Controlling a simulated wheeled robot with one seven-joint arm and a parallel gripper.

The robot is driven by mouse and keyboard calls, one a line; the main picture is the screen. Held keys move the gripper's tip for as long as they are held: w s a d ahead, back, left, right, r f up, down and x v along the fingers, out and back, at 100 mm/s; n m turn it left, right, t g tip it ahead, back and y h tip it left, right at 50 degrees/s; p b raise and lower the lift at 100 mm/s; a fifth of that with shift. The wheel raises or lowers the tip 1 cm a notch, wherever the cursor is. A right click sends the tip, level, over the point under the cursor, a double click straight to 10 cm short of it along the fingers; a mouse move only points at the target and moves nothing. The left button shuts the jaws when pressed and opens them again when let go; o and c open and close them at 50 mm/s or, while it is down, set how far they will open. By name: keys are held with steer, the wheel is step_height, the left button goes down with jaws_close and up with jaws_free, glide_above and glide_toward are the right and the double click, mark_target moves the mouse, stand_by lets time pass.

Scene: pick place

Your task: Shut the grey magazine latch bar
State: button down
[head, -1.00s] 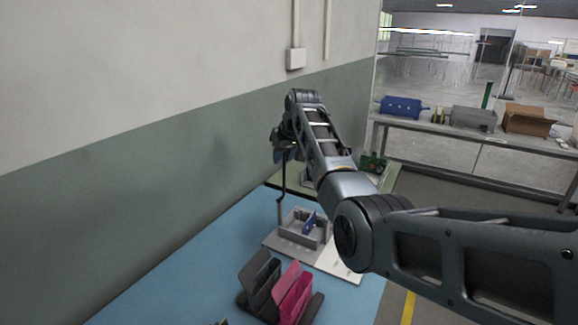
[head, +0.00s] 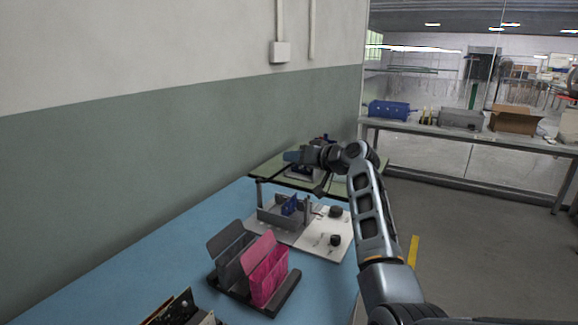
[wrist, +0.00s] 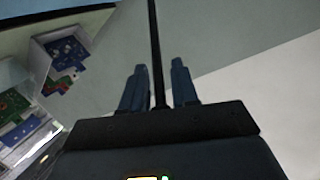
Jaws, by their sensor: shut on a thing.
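The grey magazine (head: 268,216) stands on a pale base plate on the blue table in the head view, with a blue part (head: 290,205) in it. A thin dark upright (head: 259,191) rises at its left end. My gripper (head: 291,157) is above and behind the magazine. In the wrist view, a thin dark bar (wrist: 154,45) runs between the two blue fingers of my gripper (wrist: 160,72), which is shut on it. I take this to be the latch bar; its grey colour does not show. Its hinge is hidden.
Grey and pink upright holders (head: 267,270) stand in front of the magazine. Circuit boards (wrist: 65,58) show left in the wrist view. A wall runs along the left; open floor lies right.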

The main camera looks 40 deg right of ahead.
steer(key=s+d+f+m+t+b, duration=0.1)
steer(key=s+f+t+b, duration=0.2)
steer(key=f+b, duration=0.6)
steer(key=shift+t+b, duration=0.3)
steer(key=shift+b, duration=2.2)
steer(key=shift+s, duration=0.1)
steer(key=c, duration=1)
jaws_free()
steer(key=shift+r, duration=0.1)
steer(key=shift+s+d, duration=0.1)
steer(key=s, duration=0.7)
steer(key=shift+s+d+f+p, duration=0.2)
steer(key=shift+s+f+p, duration=0.1)
steer(key=shift+p, duration=0.1)
